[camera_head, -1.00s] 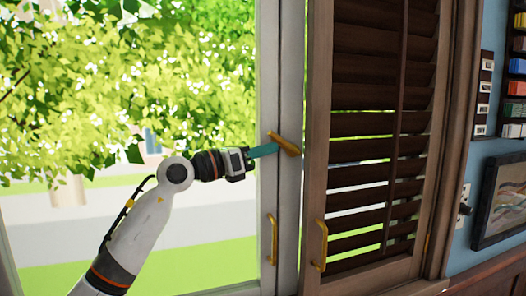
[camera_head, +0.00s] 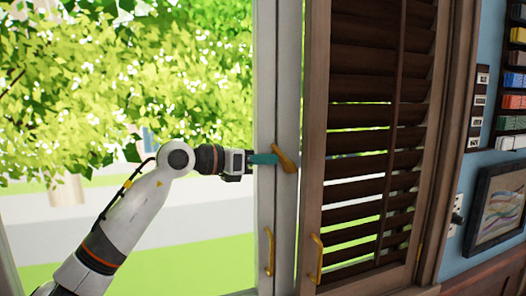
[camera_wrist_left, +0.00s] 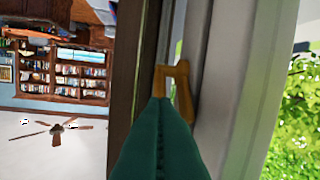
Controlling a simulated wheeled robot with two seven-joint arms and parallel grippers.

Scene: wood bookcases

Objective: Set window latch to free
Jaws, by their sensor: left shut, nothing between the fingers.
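The window latch (camera_head: 285,159) is a small yellow-brass lever on the pale window frame (camera_head: 287,60). In the head view it slants steeply, its upper end leaning left. My left gripper (camera_head: 272,159) is shut and empty, with its teal fingertips at the latch's left side. In the left wrist view the latch (camera_wrist_left: 180,88) stands just beyond the teal fingertips (camera_wrist_left: 163,103), and the tips overlap its lower left part. They look to be touching it, but I cannot be sure. My right gripper is not in view.
A brown louvred shutter (camera_head: 375,110) stands right of the frame, with a brass handle (camera_head: 317,258). Another brass handle (camera_head: 269,252) is on the window below the latch. A framed picture (camera_head: 498,208) hangs on the blue wall at right.

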